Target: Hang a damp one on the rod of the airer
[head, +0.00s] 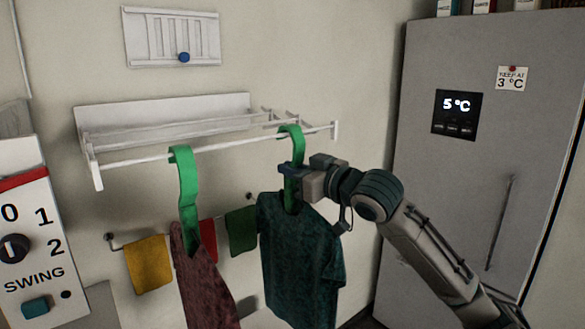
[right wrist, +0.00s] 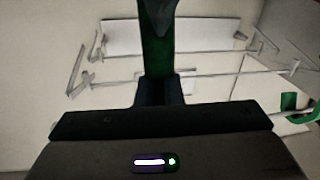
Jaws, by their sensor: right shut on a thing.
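The white wall airer (head: 165,112) has a front rod (head: 235,142) running across it. My right gripper (head: 290,172) is shut on the neck of a green hanger (head: 293,140) bearing a dark teal shirt (head: 300,255). This hanger's hook is at the rod, right of its middle; I cannot tell whether it rests on it. In the right wrist view the green neck (right wrist: 157,50) rises from the jaws before the airer. Another green hanger (head: 187,195) with a maroon garment (head: 203,285) is at the rod further left. My left gripper is not in view.
Yellow (head: 148,263), red and green cloths hang on a low rail behind the garments. A grey fridge (head: 455,160) stands at the right. A dial panel (head: 35,245) is at the left. The rod between the two hangers is clear.

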